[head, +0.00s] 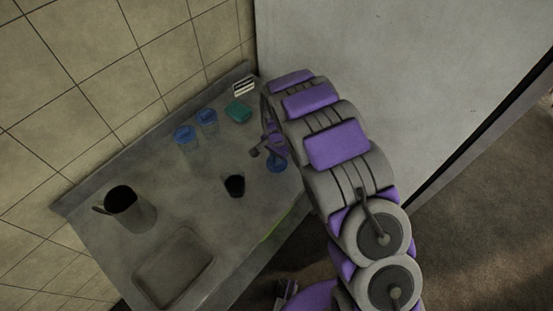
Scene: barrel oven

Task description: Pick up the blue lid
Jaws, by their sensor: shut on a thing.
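A round blue lid (277,166) shows just below my gripper (266,152), near the right edge of the grey counter. My gripper points down at the lid, and its jaws are shut on it. The fingers are small and partly hidden by my arm, so the exact grip is hard to see. Two glass jars stand further back with blue lids on them, a left jar lid (185,133) and a right jar lid (207,115).
The grey counter (150,165) also holds a teal item (238,111), a striped black-and-white item (244,87), a dark cup (235,186) and a dark pitcher (130,210). A rectangular recess or tray (173,268) is at the front. A pale wall (390,70) rises behind my arm.

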